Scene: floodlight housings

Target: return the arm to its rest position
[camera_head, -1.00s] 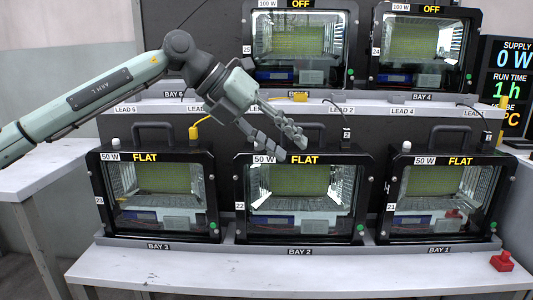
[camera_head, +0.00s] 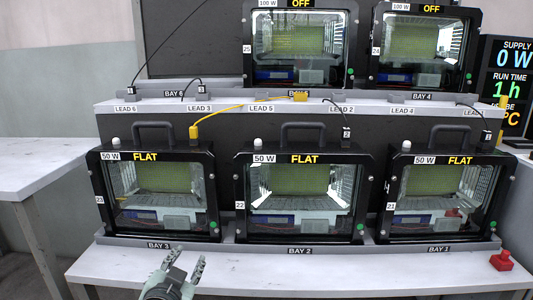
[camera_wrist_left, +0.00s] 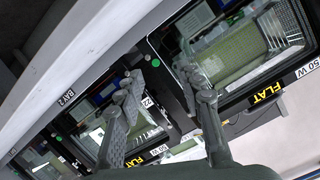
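My left gripper (camera_head: 186,262) is at the bottom of the head view, in front of the lower shelf's edge by the BAY 3 label. Its two fingers are spread apart with nothing between them. In the left wrist view the fingers (camera_wrist_left: 162,88) also stand apart and empty, with floodlight housings behind them, seen upside down. My right gripper is not in view. Most of my left arm is out of the head view.
Three floodlight housings marked FLAT stand in the lower row: left (camera_head: 157,152), middle (camera_head: 302,152) and right (camera_head: 450,152). Two marked OFF stand above. A yellow lead (camera_head: 240,108) runs to the left housing. A red object (camera_head: 502,261) sits on the table's right.

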